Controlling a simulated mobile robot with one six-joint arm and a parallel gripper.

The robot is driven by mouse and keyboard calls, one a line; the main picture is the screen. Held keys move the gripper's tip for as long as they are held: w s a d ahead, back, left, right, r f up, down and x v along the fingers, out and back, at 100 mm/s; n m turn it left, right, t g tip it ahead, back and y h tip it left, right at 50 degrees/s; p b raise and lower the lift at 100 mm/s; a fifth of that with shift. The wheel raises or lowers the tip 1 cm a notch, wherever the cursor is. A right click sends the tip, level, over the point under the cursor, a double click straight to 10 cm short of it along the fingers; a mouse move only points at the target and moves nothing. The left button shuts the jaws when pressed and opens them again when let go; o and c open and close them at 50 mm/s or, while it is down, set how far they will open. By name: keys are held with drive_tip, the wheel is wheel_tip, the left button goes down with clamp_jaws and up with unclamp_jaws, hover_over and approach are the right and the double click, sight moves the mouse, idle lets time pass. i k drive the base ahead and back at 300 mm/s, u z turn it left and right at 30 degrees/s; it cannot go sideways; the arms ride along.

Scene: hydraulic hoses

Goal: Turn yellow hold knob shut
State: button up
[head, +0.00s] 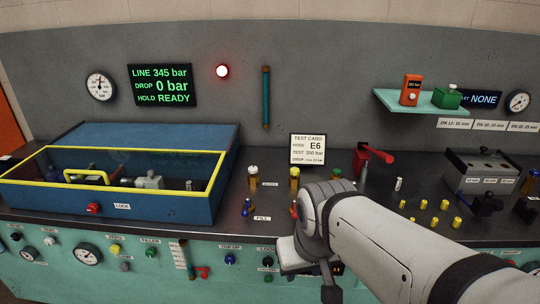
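A small yellow knob (114,249) sits on the green front panel at lower left, under a small label that I cannot read clearly. It is the only yellow knob I can make out on that panel. How far it is turned is too small to tell. My gripper (329,291) is at the bottom centre in front of the panel, well to the right of the yellow knob and apart from it. Only a dark part of it shows below the pale wrist, so its opening is hidden. The wall display (161,86) reads LINE 345 bar, DROP 0 bar, HOLD READY.
A blue box (160,208) with a yellow-framed clear lid stands on the counter at left. A gauge (88,254) and a grey knob (124,267) are near the yellow knob. Loose brass fittings (424,204) lie at right.

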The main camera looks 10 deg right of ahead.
sight(295, 171)
drive_tip(key=i, duration=1)
